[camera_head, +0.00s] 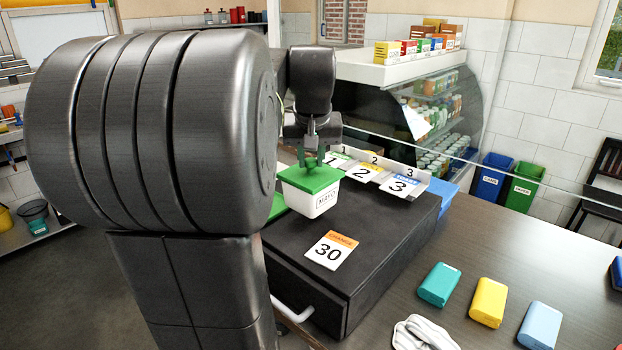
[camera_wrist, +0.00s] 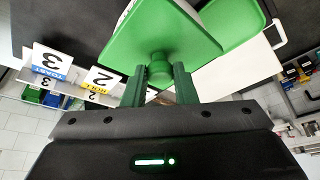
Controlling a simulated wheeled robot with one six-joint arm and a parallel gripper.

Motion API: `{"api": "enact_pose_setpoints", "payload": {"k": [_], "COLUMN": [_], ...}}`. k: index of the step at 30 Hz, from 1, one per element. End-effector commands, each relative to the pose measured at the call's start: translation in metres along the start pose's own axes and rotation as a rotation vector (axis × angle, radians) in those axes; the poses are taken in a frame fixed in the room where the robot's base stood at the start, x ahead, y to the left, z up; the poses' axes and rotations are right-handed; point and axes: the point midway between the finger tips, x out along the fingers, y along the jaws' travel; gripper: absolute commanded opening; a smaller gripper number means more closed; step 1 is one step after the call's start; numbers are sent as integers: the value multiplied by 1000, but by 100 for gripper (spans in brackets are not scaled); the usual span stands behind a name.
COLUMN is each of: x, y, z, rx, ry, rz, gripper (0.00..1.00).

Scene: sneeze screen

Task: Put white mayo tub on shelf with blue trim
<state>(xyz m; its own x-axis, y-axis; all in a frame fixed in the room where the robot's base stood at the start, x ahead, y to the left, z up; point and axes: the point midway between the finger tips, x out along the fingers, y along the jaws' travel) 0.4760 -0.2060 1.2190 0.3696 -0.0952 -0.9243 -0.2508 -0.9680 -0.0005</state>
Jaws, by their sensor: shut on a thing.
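The white mayo tub (camera_head: 313,200) has a green lid and a "MAYO" label. It is upright in the head view, at the back left of the black box (camera_head: 345,262). My gripper (camera_head: 320,158) is above it, shut on the lid's knob. In the wrist view the green fingers of my gripper (camera_wrist: 160,84) close on the round knob of the green lid (camera_wrist: 150,30). I cannot tell whether the tub's base touches anything. I cannot make out a shelf with blue trim in either view.
A glass display case (camera_head: 425,105) is behind. Teal, yellow and light-blue blocks (camera_head: 488,302) and a white cable (camera_head: 424,333) lie on the dark counter (camera_head: 500,240).

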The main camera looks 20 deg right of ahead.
Motion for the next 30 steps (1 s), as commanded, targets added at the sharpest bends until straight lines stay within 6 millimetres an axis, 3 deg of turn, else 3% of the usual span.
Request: {"api": "enact_pose_setpoints", "payload": {"k": [9, 20, 21, 24, 30], "x": [34, 38, 39, 38, 38], "y": [0, 0, 0, 0, 0], "z": [15, 16, 16, 16, 16], "rx": [0, 0, 0, 0, 0], "ry": [-1, 1, 1, 1, 0], "rz": [0, 0, 0, 0, 0], "gripper": [0, 0, 27, 47, 47]}}
